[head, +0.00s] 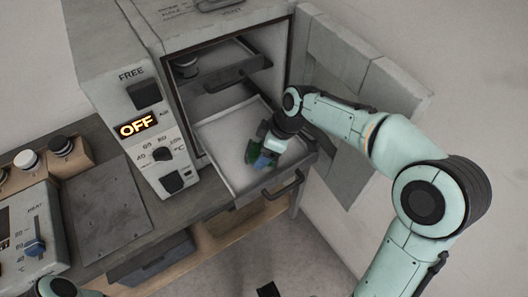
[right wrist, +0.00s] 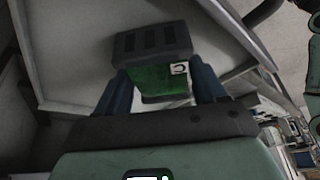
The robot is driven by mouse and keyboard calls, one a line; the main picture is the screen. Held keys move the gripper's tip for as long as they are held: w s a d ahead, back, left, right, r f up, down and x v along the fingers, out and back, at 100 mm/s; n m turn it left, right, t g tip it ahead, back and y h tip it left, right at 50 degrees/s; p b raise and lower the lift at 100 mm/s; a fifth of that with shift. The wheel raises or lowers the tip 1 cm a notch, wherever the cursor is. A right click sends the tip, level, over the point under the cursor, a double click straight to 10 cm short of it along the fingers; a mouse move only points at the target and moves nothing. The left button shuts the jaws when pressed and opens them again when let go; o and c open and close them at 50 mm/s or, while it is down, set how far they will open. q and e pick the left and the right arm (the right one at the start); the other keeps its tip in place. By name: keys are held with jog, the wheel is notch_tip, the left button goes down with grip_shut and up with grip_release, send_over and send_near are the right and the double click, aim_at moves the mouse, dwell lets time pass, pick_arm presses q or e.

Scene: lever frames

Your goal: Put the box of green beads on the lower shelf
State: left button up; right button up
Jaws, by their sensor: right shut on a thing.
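The box of green beads (right wrist: 155,80) has a dark slotted lid and a small white label, and sits between the two fingers of my right gripper (right wrist: 160,90) in the right wrist view. In the head view the right gripper (head: 262,157) is over the pulled-out lower shelf (head: 225,135), inside its rims, and the green box (head: 250,152) shows partly beside the fingers. Whether the box touches the shelf floor I cannot tell. The upper shelf (head: 235,72) is above and further back. My left gripper is not in view.
The cabinet (head: 175,130) shows an OFF display, and its door (head: 360,80) stands open to the right. A round dark-topped item (head: 186,65) is on the upper shelf. The lower shelf's handle (head: 283,187) juts forward. A heater unit (head: 30,235) stands on the bench at left.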

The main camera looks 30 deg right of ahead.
jog(key=shift+f, duration=0.4)
jog(key=shift+f, duration=0.1)
jog(key=o, duration=1.1)
jog(key=shift+o, duration=0.2)
jog(key=p+v, duration=0.1)
jog(key=v, duration=1.1)
jog(key=shift+a, duration=0.1)
